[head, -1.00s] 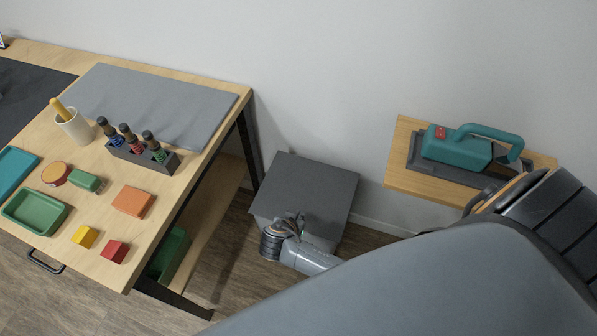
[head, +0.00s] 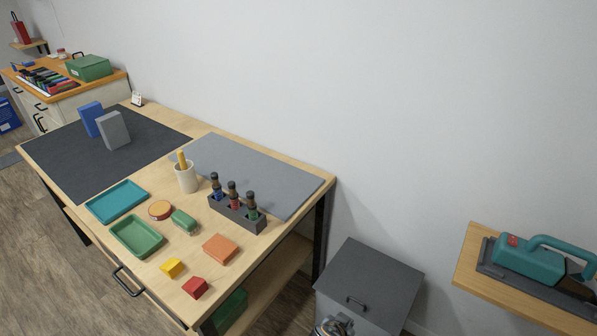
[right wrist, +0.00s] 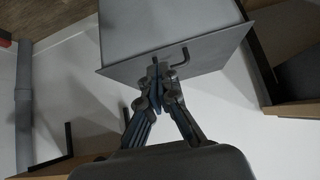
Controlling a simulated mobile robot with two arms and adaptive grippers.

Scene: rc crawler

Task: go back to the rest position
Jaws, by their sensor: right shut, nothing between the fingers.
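My right gripper shows in the right wrist view (right wrist: 160,82), its fingertips together with nothing between them. In that view a grey box (right wrist: 165,25) with a dark handle (right wrist: 181,58) lies beyond the fingertips; I cannot tell the gap from the picture. In the head view, part of my right gripper (head: 335,326) shows at the bottom edge, by the near side of the grey box (head: 368,272). The box's lid is down and its handle (head: 357,302) is uncovered. My left gripper is in neither view.
A workbench (head: 312,189) stands left of the box, with trays, blocks and a bottle rack (head: 237,213) on it. A wall shelf (head: 471,258) at the right holds a teal tool (head: 528,262). A second bench stands far left. Floor shows between bench and box.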

